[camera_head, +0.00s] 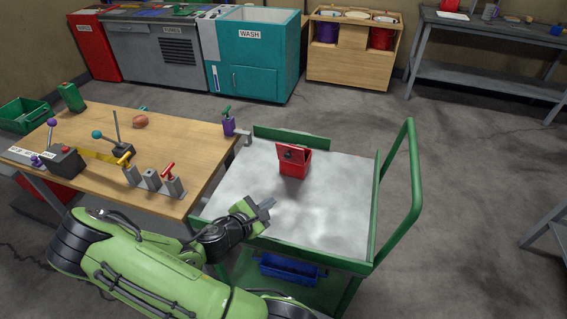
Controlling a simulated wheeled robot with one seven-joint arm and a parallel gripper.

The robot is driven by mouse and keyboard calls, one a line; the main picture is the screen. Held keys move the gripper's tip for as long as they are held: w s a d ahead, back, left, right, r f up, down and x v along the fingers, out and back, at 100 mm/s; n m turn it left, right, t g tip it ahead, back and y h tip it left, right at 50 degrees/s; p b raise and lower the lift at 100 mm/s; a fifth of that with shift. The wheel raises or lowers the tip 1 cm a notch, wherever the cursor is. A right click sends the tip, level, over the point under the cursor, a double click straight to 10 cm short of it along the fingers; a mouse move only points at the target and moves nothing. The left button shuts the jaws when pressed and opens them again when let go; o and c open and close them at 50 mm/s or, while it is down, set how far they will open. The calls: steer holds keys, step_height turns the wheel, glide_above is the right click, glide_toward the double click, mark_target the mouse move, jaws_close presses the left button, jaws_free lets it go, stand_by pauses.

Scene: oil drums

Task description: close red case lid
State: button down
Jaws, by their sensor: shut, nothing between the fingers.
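A small red case (295,166) stands on the grey top of a green cart (330,210). Its lid (292,152) is raised at the far left side of the case and looks open. A dark spot shows on the lid. My gripper (269,204) is shut and empty. It is above the near left part of the cart top, nearer to me and left of the case, apart from it.
The cart has a raised green handle (415,180) on the right and a low green rim (291,138) at the back. The cart top around the case is clear.

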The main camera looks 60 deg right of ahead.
steer(key=w+d+n+t+h, duration=0.1)
steer(key=d+n+t+h, duration=0.15)
steer(key=n, duration=0.45)
steer(key=n+t+b, duration=0.1)
steer(key=n+b, duration=0.1)
steer(key=b, duration=0.4)
glide_toward(287, 156)
steer(key=d, duration=0.2)
steer(key=d+f, duration=0.1)
steer(key=d, duration=0.3)
steer(key=shift+w+d+f, duration=0.25)
steer(key=shift+d, duration=0.05)
steer(key=shift+r, duration=0.1)
steer(key=shift+d+r+p, duration=0.1)
steer(key=shift+r+p, duration=0.15)
steer(key=shift+p, duration=1.3)
steer(key=shift+d+y+p, duration=0.1)
steer(key=shift+y+p, duration=0.15)
steer(key=shift+p, duration=0.2)
